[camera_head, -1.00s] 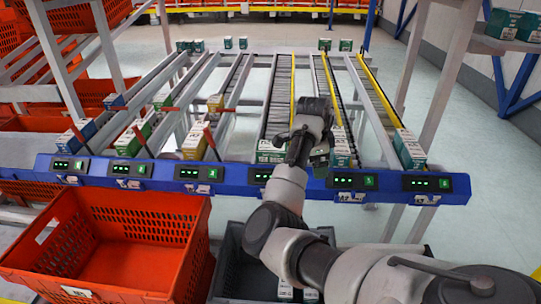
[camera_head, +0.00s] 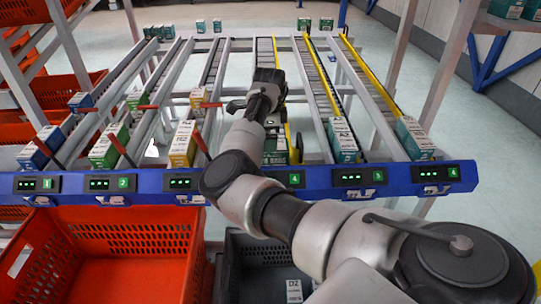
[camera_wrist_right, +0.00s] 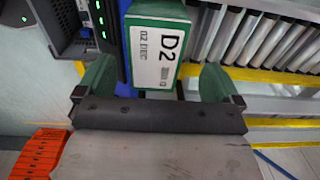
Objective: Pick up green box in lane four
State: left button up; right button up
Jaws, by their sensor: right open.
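A green-and-white box (camera_head: 275,156) sits at the front end of the fourth lane, partly hidden by my arm in the head view. In the right wrist view, a green box (camera_wrist_right: 132,60) with a white label reading D2 is close below my right gripper (camera_wrist_right: 156,82). The two green fingers are open, one on each side of the box's near end, with small gaps to it. I cannot tell how far down the fingers reach. In the head view my right gripper (camera_head: 268,112) is over that lane. My left gripper is not in view.
Neighbouring lanes hold a yellow box (camera_head: 183,145) on the left and green boxes (camera_head: 343,140) on the right. A blue rail (camera_head: 235,187) with lit displays runs along the front. An orange tote (camera_head: 115,215) and a dark tote (camera_head: 232,250) stand below it.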

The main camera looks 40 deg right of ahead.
aim_at(271, 156)
jog(key=shift+f, duration=0.35)
jog(key=f, duration=0.4)
jog(key=shift+s+d+f, duration=0.1)
jog(key=shift+s+f, duration=0.05)
jog(key=shift+s, duration=0.25)
jog(key=shift+w+f, duration=0.1)
jog(key=shift+f, duration=0.3)
jog(key=shift+c, duration=1.5)
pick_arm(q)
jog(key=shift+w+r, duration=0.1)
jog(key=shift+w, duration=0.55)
pick_arm(e)
jog(key=c, duration=0.8)
jog(key=shift+r, duration=0.1)
